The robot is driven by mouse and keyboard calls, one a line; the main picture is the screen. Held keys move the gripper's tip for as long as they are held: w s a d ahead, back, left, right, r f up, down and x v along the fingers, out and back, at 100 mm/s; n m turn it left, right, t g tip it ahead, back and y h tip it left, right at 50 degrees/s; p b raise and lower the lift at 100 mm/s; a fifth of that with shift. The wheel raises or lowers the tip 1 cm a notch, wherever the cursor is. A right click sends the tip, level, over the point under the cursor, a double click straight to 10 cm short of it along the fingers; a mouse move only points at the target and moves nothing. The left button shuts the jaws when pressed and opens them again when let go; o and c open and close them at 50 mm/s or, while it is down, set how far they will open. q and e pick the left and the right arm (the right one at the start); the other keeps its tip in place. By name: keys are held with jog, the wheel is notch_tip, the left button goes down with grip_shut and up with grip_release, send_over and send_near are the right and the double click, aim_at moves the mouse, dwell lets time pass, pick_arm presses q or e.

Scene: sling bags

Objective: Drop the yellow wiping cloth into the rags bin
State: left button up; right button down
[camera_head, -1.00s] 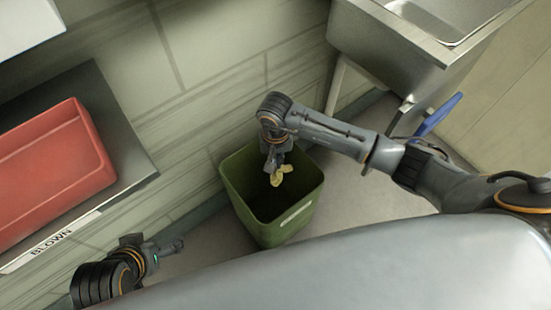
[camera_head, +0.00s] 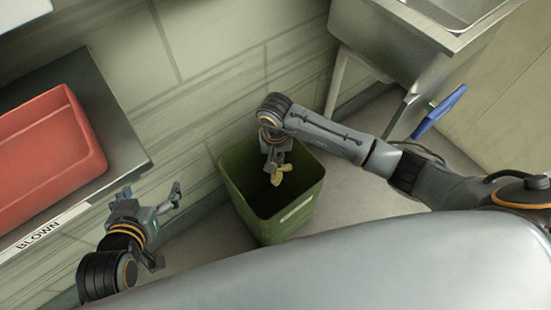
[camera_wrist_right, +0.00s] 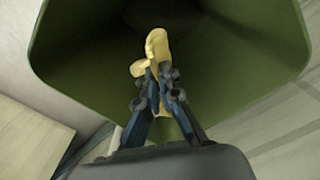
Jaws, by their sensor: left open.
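The yellow wiping cloth (camera_head: 281,174) hangs from my right gripper (camera_head: 276,163) over the mouth of the green rags bin (camera_head: 262,228). In the right wrist view, the fingers of my right gripper (camera_wrist_right: 160,88) are shut on the crumpled cloth (camera_wrist_right: 154,52), with the bin's dark inside (camera_wrist_right: 95,40) around it. The bin stands upright on the floor by the wall, with a pale label on its front. My left gripper (camera_head: 160,196) is open and empty at the lower left, apart from the bin.
A red tray (camera_head: 75,165) sits on a dark counter (camera_head: 112,120) marked "BLOWN" at the left. A steel sink (camera_head: 400,40) stands at the upper right, with a blue object (camera_head: 438,110) near its leg. Floor right of the bin is clear.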

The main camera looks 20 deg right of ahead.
jog(key=c, duration=1.5)
grip_release()
jog(key=o, duration=1.3)
pick_arm(q)
jog(key=shift+s, duration=0.1)
jog(key=s+a+f+g+y+p, duration=0.1)
jog(key=s+a+f+g+p, duration=0.1)
jog(key=s, duration=0.4)
jog(key=s+a+f+g+y+p, duration=0.1)
jog(key=s+a+f+g+p, duration=0.1)
jog(key=s+g, duration=0.3)
jog(key=shift+s+f, duration=0.3)
jog(key=shift+s, duration=0.15)
pick_arm(e)
jog(key=shift+r, duration=2.75)
